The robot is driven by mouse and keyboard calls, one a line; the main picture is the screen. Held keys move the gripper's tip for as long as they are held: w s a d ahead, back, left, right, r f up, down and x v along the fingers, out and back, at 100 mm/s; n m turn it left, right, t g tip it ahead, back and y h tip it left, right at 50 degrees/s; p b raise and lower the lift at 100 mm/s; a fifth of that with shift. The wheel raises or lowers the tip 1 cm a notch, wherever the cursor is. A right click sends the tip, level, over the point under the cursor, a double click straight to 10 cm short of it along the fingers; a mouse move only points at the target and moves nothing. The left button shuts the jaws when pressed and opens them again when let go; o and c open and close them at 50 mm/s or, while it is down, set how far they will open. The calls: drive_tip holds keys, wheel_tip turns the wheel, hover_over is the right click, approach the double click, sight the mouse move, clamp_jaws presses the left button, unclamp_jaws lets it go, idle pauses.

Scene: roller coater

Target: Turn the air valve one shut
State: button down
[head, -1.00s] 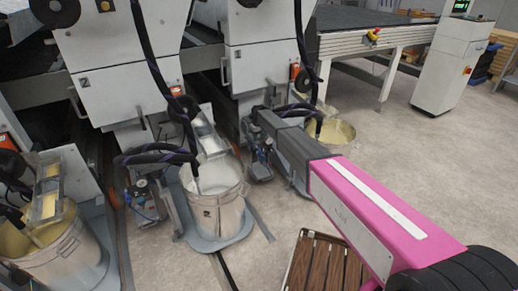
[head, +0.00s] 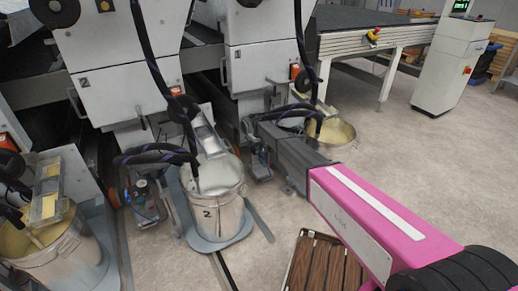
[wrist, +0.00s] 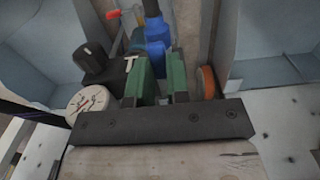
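In the wrist view, a small red lever (wrist: 112,14) sits on the pump assembly at the upper left, beyond my fingers. It may be the air valve's handle, but I cannot tell for sure. Blue fittings (wrist: 156,50) stand just behind my gripper (wrist: 161,82). Its two green fingers are apart, with a narrow gap and nothing visibly held between them. In the head view my arm reaches to the pump (head: 258,167) beside the right-hand bucket; my fingertips and the valve are hidden there.
A dark knob (wrist: 90,56), a round white gauge (wrist: 88,101) and an orange disc (wrist: 207,82) are close around my fingers. Blue-grey walls flank both sides. Bucket 2 (head: 208,212) and the right bucket (head: 333,134) stand nearby. A slatted wooden piece (head: 326,262) is in front.

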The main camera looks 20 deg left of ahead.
drive_tip(key=shift+s+m, duration=0.1)
drive_tip(key=shift+m, duration=0.2)
drive_tip(key=a+m, duration=0.6)
drive_tip(key=m, duration=1.1)
drive_tip(key=shift+s+a, duration=0.15)
drive_tip(key=shift+m, duration=0.3)
idle(0.4)
drive_tip(key=c, duration=1.1)
unclamp_jaws()
drive_tip(key=shift+r, duration=0.1)
